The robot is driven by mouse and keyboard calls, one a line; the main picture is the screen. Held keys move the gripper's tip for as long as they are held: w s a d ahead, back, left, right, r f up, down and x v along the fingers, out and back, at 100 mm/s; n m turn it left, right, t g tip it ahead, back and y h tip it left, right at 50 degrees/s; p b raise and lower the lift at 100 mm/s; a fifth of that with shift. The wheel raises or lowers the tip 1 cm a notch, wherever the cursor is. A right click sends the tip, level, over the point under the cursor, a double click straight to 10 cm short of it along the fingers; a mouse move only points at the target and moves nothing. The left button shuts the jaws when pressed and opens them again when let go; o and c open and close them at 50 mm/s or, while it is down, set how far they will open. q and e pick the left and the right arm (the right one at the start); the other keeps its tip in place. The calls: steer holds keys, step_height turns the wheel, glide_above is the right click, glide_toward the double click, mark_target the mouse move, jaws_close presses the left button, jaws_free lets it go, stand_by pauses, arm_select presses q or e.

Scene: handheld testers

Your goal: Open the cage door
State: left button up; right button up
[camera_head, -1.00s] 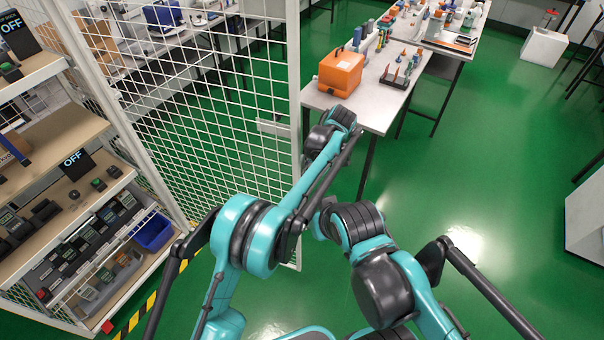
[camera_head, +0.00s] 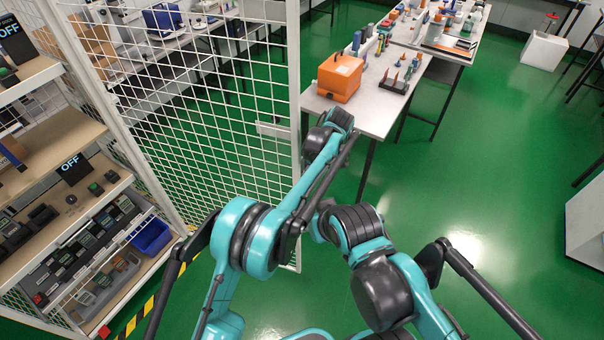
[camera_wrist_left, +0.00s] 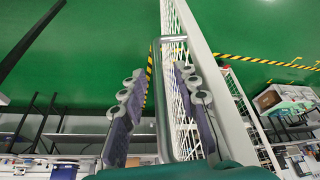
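The cage door (camera_head: 225,130) is a white wire-mesh panel with a white frame, left of centre in the head view. Its free edge stands beside my left forearm, and a pale plate (camera_head: 275,130) sits near that edge. In the left wrist view a grey metal bar handle (camera_wrist_left: 160,100) runs along the door's mesh (camera_wrist_left: 180,80). My left gripper (camera_wrist_left: 158,108) has its two padded fingers apart, one on each side of the handle, with the right finger nearer to it. Its fingers are hidden in the head view. My right gripper does not show.
Left, a shelf (camera_head: 60,180) holds small testers and "OFF" screens, with a blue bin (camera_head: 151,237) low down. Beyond the door's edge stands a table (camera_head: 375,118) with an orange case (camera_head: 340,77). Open green floor (camera_head: 480,180) lies to the right.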

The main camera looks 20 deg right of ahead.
arm_select(q)
steer(key=v, duration=1.2)
steer(key=shift+a, duration=0.1)
